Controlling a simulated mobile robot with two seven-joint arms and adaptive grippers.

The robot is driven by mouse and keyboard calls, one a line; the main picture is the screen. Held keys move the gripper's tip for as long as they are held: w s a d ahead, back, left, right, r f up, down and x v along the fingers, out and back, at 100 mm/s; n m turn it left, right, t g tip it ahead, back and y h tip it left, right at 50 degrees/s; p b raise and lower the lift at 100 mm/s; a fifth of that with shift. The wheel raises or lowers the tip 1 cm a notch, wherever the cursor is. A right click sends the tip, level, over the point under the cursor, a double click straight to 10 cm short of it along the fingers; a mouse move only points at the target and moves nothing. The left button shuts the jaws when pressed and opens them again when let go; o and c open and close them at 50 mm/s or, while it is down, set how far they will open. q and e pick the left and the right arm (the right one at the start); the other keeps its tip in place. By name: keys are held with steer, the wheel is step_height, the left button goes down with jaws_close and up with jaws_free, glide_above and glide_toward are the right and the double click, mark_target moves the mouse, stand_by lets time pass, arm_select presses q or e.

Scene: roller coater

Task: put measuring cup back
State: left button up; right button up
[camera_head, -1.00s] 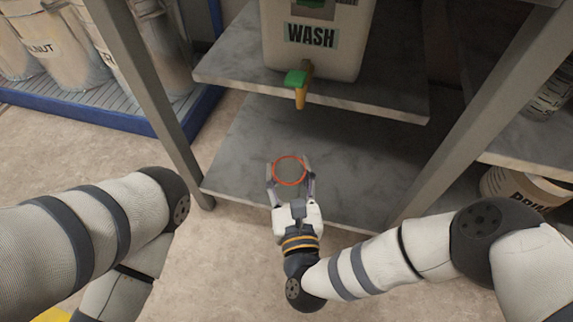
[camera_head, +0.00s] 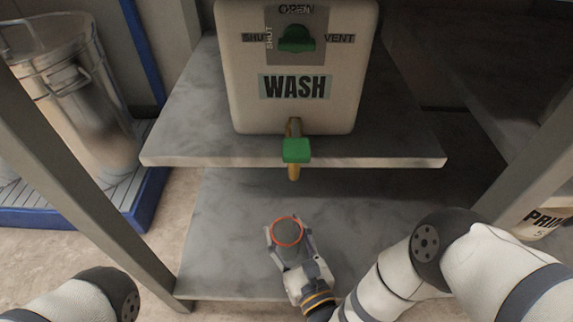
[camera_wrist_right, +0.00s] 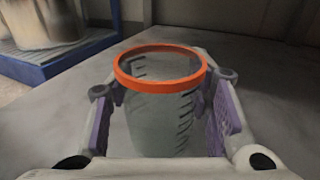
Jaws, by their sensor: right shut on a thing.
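The measuring cup is clear with an orange rim (camera_head: 287,231) and dark graduation marks on its wall. It is upright over the lower grey shelf (camera_head: 225,255), below and in front of the tap of the WASH container. My right gripper (camera_head: 288,240) is shut on the cup. The right wrist view shows the cup (camera_wrist_right: 165,120) between its two purple-padded fingers. I cannot tell whether the cup's base touches the shelf. My left gripper is out of view; only part of my left arm shows at lower left.
The white WASH container (camera_head: 295,105) stands on the upper shelf (camera_head: 185,135), its green-handled tap (camera_head: 296,151) overhanging the front edge. Shelf posts (camera_head: 85,190) stand either side. A metal drum (camera_head: 75,95) on a blue-edged pallet is at left. A PRIMER-like bucket (camera_head: 540,222) is at right.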

steer(key=shift+f, duration=0.3)
steer(key=o, duration=1)
